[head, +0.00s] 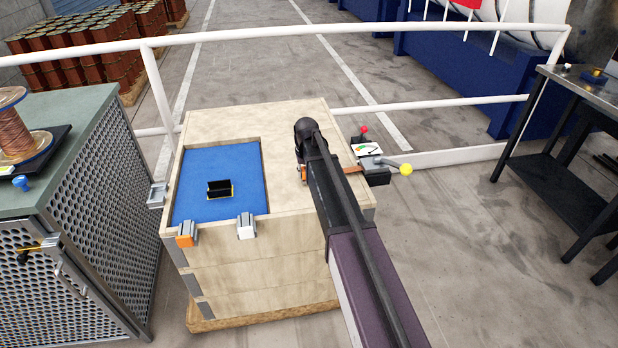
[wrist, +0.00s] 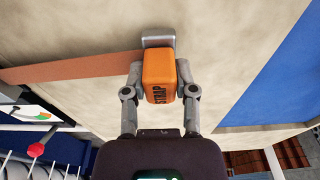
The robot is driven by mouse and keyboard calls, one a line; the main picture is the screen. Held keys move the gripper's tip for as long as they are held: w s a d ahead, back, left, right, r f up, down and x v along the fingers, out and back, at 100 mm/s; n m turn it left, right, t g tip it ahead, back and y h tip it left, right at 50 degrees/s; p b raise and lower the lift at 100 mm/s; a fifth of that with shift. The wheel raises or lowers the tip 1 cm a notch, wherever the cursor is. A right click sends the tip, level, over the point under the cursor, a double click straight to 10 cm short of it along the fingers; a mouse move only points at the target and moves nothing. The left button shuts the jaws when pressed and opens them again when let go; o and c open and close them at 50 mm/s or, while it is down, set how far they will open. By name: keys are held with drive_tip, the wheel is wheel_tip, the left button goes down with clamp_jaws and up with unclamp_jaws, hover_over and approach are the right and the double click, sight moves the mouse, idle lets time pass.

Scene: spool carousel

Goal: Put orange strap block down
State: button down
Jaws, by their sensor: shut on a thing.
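The orange strap block (wrist: 158,68), lettered STRAP, is between the two fingers of my gripper (wrist: 160,90) in the wrist view. My gripper is shut on it, over the pale crate top (wrist: 230,30). A grey metal piece (wrist: 158,40) at the end of a brown strap (wrist: 80,68) sits right at the block's far edge. I cannot tell whether the block touches it or the crate top. In the head view, my arm hides most of the gripper and block, and the crate (head: 300,115) stands below them.
A blue recess (head: 215,185) in the crate top holds a black and yellow holder (head: 220,189). Orange (head: 186,236) and white (head: 246,227) clip pieces sit on the front edge. A lever with a yellow knob (head: 406,169) and a red knob (head: 364,129) are at the right. White railing (head: 230,37) runs behind.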

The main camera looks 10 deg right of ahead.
drive_tip(key=shift+f, duration=0.45)
drive_tip(key=shift+c, duration=2)
unclamp_jaws()
drive_tip(key=shift+r, duration=0.25)
wheel_tip(320, 180, up, 12)
drive_tip(key=s+p, duration=0.1)
drive_tip(key=p, duration=1)
drive_tip(key=shift+s+p, duration=0.25)
drive_tip(key=shift+p, duration=0.15)
drive_tip(key=shift+f, duration=0.1)
drive_tip(key=s+d+g, duration=0.1)
drive_tip(key=s, duration=2.7)
drive_tip(key=shift+w+f, duration=0.1)
